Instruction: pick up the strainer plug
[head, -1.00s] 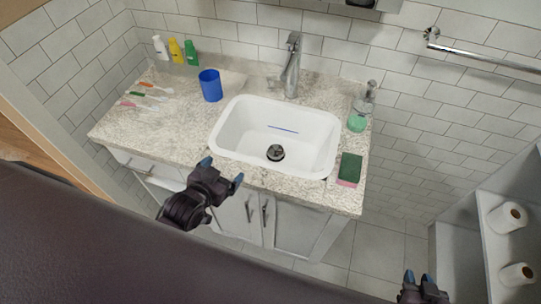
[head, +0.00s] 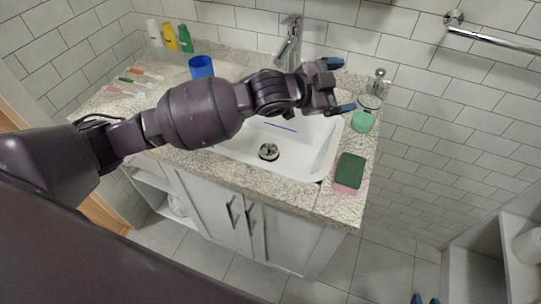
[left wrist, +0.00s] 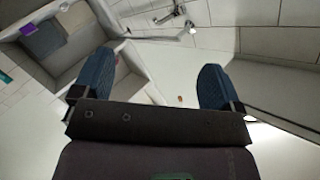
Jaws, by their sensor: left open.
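The strainer plug (head: 269,152), a dark and metallic round piece, sits in the bottom of the white sink (head: 326,160) near its front side. My left gripper (head: 338,86) is open and empty, above the sink's back right corner, to the right of and beyond the plug. My left arm crosses over the counter and hides part of the sink. In the left wrist view the open fingers (left wrist: 155,78) have nothing between them, and the plug does not show. Of my right gripper (head: 425,299) only the blue fingertips show at the bottom edge.
The faucet (head: 289,45) stands behind the sink, left of my left gripper. A soap dispenser (head: 371,98), green soap (head: 362,122) and a sponge (head: 350,170) are along the right side. A blue cup (head: 201,66), bottles (head: 170,36) and toothbrushes stand or lie at left.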

